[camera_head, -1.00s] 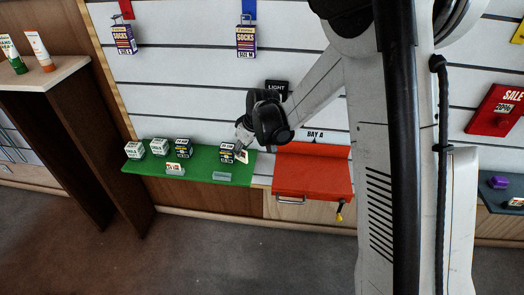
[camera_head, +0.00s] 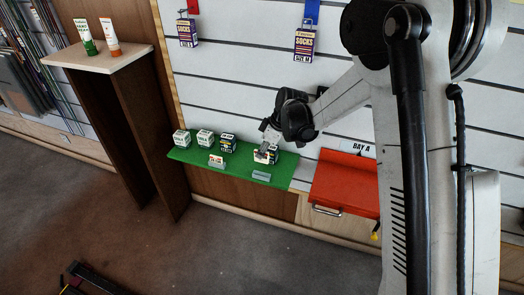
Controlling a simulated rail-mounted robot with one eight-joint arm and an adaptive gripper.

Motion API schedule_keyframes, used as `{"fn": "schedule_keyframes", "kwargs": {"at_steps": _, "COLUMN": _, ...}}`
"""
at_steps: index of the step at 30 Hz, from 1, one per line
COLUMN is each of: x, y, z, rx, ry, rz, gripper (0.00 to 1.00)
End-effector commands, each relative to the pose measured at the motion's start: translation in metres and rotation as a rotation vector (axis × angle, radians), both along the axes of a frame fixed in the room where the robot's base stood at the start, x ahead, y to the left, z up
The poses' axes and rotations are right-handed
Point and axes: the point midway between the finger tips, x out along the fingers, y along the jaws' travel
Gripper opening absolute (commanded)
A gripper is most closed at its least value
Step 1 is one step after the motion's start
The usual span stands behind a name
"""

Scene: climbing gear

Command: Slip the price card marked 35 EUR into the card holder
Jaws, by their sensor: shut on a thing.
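My gripper (camera_head: 267,146) points down over the right part of the green shelf (camera_head: 285,177). It is shut on a small pale price card (camera_head: 262,156), held in front of a dark box (camera_head: 273,156); the marking is too small to read. An empty grey card holder (camera_head: 261,176) sits at the shelf's front edge, just below the card and apart from it. A second holder with a pale card (camera_head: 216,162) stands further left on the shelf.
Two white boxes (camera_head: 204,137) and a dark box (camera_head: 228,143) stand along the shelf's back. A red drawer unit (camera_head: 344,183) is to the right. Socks packs (camera_head: 304,45) hang above. A wooden stand with tubes (camera_head: 112,45) is at left.

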Motion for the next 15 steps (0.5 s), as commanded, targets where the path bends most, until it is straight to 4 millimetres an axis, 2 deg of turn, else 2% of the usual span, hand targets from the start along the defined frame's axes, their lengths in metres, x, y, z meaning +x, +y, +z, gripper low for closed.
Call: {"fn": "schedule_keyframes", "kwargs": {"at_steps": 15, "x": 0.0, "y": 0.0, "z": -0.023, "rx": 0.0, "ry": 0.0, "rz": -0.001, "gripper": 0.0}}
